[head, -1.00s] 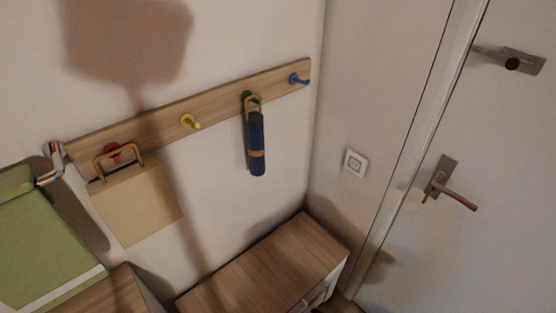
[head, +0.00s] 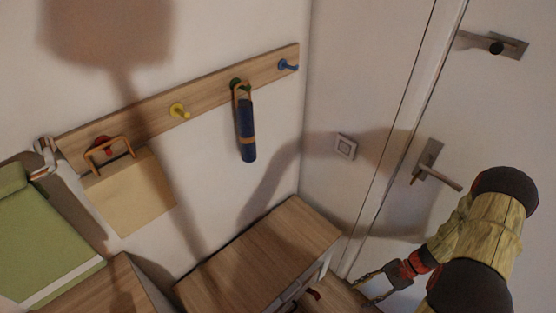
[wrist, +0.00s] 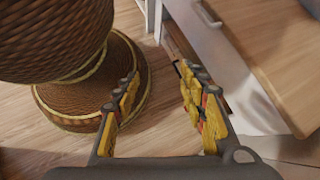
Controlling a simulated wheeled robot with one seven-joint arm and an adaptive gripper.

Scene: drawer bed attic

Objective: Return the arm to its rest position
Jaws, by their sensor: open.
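My arm, yellow with black joints, shows at the lower right of the head view, in front of the white door (head: 400,255). My gripper (head: 368,288) hangs low at its end, to the right of the wooden-topped cabinet (head: 262,255). In the wrist view my gripper (wrist: 160,80) has its two yellow and grey fingers spread apart. Nothing is between them but the view of the wooden floor (wrist: 158,115). The cabinet (wrist: 285,50), with its white front and handle, stands to the right of the fingers there.
A wooden hook rail (head: 215,92) on the wall holds a tan bag (head: 130,195) and a dark blue rolled item (head: 247,130). A green cushioned piece (head: 40,240) is at the left. The door handle (head: 437,175) juts out behind my arm.

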